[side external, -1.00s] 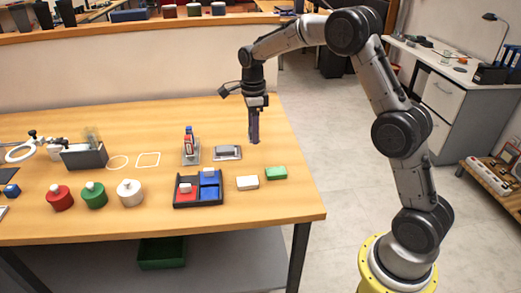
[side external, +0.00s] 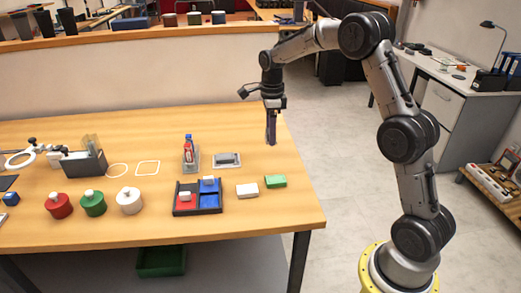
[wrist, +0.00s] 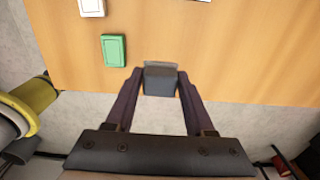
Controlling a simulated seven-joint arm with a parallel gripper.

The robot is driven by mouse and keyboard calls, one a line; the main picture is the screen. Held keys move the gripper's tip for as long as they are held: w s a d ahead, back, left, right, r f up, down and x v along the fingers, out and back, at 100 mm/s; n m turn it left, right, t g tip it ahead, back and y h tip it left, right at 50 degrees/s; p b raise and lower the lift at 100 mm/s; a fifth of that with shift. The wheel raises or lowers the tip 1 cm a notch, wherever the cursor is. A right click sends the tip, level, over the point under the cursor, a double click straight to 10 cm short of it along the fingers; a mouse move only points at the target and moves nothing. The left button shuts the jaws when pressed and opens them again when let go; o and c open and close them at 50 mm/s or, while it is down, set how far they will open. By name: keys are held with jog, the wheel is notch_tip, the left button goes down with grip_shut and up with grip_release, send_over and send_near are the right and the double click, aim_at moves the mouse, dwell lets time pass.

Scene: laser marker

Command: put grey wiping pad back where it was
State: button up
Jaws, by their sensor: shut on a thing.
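My gripper (side external: 271,141) points down above the table near its right edge. In the wrist view my gripper (wrist: 160,88) is shut on a grey block, which looks like the grey wiping pad (wrist: 160,78), held between the fingertips. In the side view the fingers hide the pad or it is too small to make out. A green pad (side external: 275,181) and a white pad (side external: 247,190) lie on the table in front of my gripper. They also show in the wrist view, the green one (wrist: 114,50) nearer and the white one (wrist: 92,6) at the top.
A grey metallic holder (side external: 227,160) lies left of my gripper, beside a stand with a red bottle (side external: 189,150). A black tray (side external: 198,209) has red and blue compartments. Red, green and white pots stand further left. The wooden table (side external: 295,205) is bare near its right edge.

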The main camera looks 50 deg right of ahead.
send_over(261, 157)
notch_tip(261, 157, down, 6)
jog(key=shift+w+f, duration=0.15)
jog(key=shift+f, duration=1.5)
jog(key=shift+f, duration=0.1)
jog(key=o, duration=1.2)
